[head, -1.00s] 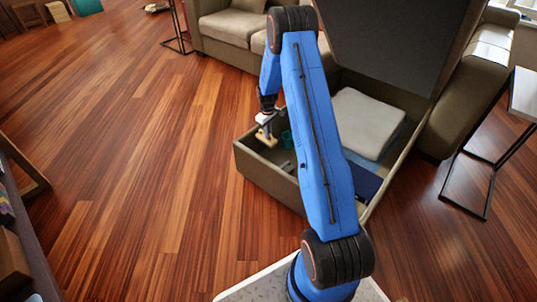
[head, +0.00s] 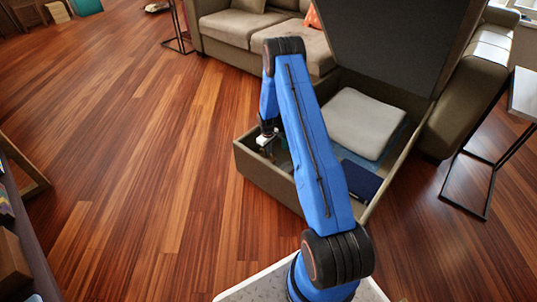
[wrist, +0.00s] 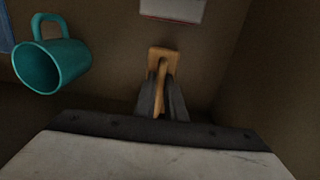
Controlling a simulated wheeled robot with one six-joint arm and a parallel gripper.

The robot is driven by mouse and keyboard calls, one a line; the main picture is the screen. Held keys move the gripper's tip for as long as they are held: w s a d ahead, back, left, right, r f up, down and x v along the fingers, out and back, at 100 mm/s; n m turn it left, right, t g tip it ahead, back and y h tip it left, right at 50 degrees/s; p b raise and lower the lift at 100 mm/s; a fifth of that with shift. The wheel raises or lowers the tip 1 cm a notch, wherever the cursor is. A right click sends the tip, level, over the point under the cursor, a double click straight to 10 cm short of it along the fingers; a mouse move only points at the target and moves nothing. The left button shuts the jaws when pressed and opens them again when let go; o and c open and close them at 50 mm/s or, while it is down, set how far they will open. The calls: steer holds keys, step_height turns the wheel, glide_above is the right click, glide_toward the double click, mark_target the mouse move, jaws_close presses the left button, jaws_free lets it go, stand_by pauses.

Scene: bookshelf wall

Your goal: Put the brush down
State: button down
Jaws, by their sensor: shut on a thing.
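My gripper (wrist: 163,98) is shut on the wooden brush (wrist: 163,56), whose tan handle end shows between the dark fingers in the wrist view. The rest of the brush is hidden by the fingers. In the head view, my gripper (head: 266,139) is low at the left corner of the open storage box (head: 268,186), inside its rim. The brush cannot be made out there. Whether it touches the box floor (wrist: 115,62) I cannot tell.
A teal mug (wrist: 55,62) lies left of the brush inside the box. A white and red item (wrist: 172,10) is beyond it. Folded grey cloth (head: 365,122) and a dark blue item (head: 360,178) fill the box's right side. The raised lid (head: 395,45) stands behind.

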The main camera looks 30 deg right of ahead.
steer(key=shift+f, duration=0.2)
steer(key=shift+f, duration=0.15)
steer(key=c, duration=1.8)
jaws_free()
